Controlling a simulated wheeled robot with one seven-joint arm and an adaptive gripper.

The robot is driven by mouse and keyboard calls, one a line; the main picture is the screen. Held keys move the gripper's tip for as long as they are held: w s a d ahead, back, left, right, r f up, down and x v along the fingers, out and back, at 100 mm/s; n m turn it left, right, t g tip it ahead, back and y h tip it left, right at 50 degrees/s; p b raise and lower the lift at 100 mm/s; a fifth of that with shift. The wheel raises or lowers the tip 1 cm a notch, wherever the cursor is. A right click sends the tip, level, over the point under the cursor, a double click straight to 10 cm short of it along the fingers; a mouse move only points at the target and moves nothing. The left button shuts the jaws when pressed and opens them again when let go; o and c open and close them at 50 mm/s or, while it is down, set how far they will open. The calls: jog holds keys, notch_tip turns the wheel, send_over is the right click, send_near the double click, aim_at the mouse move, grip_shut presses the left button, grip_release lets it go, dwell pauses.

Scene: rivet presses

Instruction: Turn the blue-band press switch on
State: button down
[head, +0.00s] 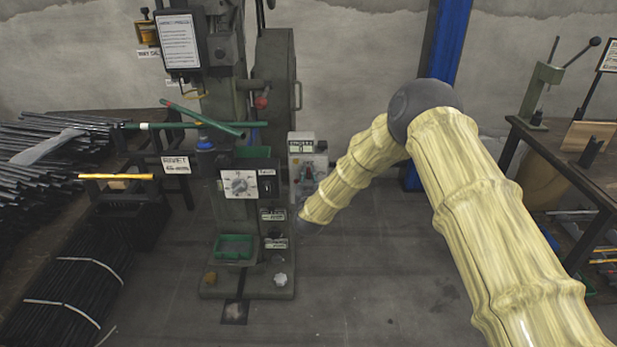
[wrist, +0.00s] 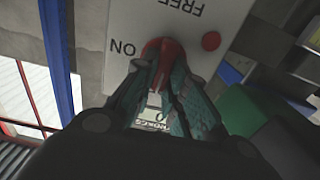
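In the wrist view a pale panel (wrist: 215,12) carries upside-down "ON" and "FREE" labels. A red switch handle (wrist: 163,48) sits on it, right of "ON" and below "FREE". The teal fingertips of my gripper (wrist: 165,72) are close together on both sides of the handle, apparently pinching it. They hide its lower part. In the head view a grey press (head: 262,145) with a blue collar (head: 205,144) stands left of centre. A grey box with a strokes counter (head: 301,146) stands beside it. My arm reaches this area; the gripper cannot be made out there.
A round red button (wrist: 211,41) is on the panel, right of the handle. Black rods (head: 50,300) and a green tube (head: 180,125) lie to the left. A workbench (head: 560,165) stands at the right, near a blue post (head: 447,45).

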dwell(0.4)
jog(key=shift+d+f+m+b, duration=0.25)
jog(key=shift+m+b, duration=1.35)
jog(key=shift+m, duration=1.35)
jog(key=shift+d+f+m+b, duration=0.25)
jog(key=shift+m+b, duration=1.35)
jog(key=shift+m, duration=1.4)
jog(key=shift+d+f+m+b, duration=0.2)
jog(key=shift+m+b, duration=1.4)
jog(key=shift+m, duration=1.35)
jog(key=c, duration=1.4)
grip_release()
jog(key=shift+c, duration=0.2)
jog(key=shift+s, duration=0.1)
